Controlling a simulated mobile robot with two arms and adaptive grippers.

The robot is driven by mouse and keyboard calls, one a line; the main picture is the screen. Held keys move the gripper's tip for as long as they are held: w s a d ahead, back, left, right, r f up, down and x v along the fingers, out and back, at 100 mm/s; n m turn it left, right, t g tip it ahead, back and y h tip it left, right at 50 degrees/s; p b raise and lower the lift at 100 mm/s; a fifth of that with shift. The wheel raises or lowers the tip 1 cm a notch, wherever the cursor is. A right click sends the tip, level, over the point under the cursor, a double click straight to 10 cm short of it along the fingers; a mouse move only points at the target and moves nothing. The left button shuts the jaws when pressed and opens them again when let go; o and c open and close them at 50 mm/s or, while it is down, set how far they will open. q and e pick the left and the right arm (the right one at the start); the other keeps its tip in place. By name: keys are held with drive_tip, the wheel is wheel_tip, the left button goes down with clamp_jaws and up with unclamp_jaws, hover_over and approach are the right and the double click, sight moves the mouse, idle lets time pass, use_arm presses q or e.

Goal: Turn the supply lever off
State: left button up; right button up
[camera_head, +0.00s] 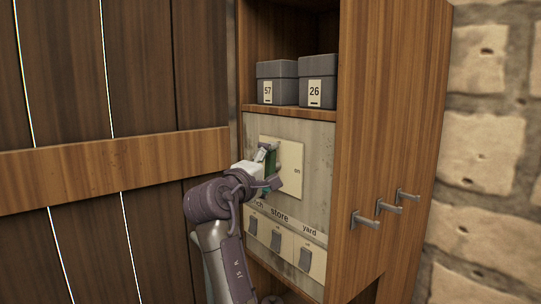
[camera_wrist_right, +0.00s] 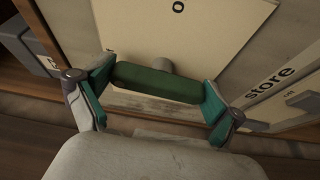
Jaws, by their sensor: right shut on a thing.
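The supply lever has a dark green handle (camera_wrist_right: 150,82) on a grey stub, mounted on a cream plate (camera_wrist_right: 190,25). In the head view the green handle (camera_head: 270,160) shows only in part behind my gripper, in front of the same plate (camera_head: 293,152), whose right side reads "on". My right gripper (camera_head: 269,168) is at the lever. In the right wrist view its teal-padded fingers (camera_wrist_right: 156,88) are shut on the two ends of the handle. My left gripper is not in view.
Labelled switches "store" (camera_head: 277,237) and "yard" (camera_head: 305,259) sit below the plate. Grey boxes "57" (camera_head: 278,84) and "26" (camera_head: 317,80) stand on the shelf above. Hooks (camera_head: 388,207) stick out of the cabinet's right side. A plank door (camera_head: 100,165) is at left.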

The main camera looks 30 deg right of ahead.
drive_tip(key=shift+r+n+p, duration=0.15)
drive_tip(key=shift+n+p, duration=0.35)
drive_tip(key=o, duration=0.8)
drive_tip(key=v, duration=1.2)
